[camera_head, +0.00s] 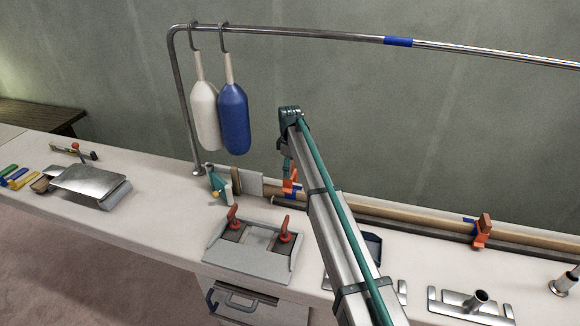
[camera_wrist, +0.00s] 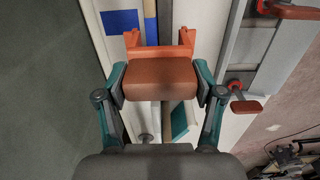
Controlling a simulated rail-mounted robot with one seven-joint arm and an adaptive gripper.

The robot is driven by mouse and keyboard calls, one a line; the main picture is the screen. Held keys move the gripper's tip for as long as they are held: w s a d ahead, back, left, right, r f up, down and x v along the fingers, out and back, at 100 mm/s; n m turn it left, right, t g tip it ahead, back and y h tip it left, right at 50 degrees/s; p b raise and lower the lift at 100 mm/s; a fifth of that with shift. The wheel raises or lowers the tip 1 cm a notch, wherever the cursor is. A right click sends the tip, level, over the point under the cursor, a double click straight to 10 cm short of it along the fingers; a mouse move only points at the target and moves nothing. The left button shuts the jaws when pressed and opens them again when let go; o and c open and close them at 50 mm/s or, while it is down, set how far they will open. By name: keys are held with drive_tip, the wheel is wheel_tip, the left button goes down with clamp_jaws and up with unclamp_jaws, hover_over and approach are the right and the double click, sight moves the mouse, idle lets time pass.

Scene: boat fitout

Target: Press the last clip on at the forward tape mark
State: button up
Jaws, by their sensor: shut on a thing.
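My gripper (camera_wrist: 161,85) is shut on an orange clip with a brown block-shaped back (camera_wrist: 160,78). The clip's two orange prongs (camera_wrist: 160,48) point away from my gripper, over the wooden strip. Blue tape (camera_wrist: 150,28) shows on the strip just beyond the prongs. In the head view, the held clip (camera_head: 290,186) is at the wooden strip (camera_head: 365,212), partly behind my arm, with blue tape close below it. I cannot tell whether it is seated. Another orange clip (camera_head: 482,232) sits on the strip at the right, beside blue tape (camera_head: 470,221).
A grey tray with two red-handled clamps (camera_head: 285,237) stands in front of my gripper. A white and a blue fender (camera_head: 234,118) hang from the metal rail (camera_head: 300,32). A teal tool (camera_head: 220,185) stands to the left. Metal fittings (camera_head: 475,302) lie at the right.

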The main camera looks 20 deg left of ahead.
wheel_tip(320, 180, down, 6)
drive_tip(key=b, duration=0.2)
drive_tip(key=shift+f, duration=0.2)
idle(0.6)
drive_tip(key=shift+s+f+b, duration=0.1)
drive_tip(key=shift+f+b, duration=0.2)
drive_tip(key=shift+f, duration=1.05)
idle(1.0)
drive_tip(key=o, duration=1.4)
drive_tip(key=shift+f, duration=0.15)
drive_tip(key=shift+c, duration=0.2)
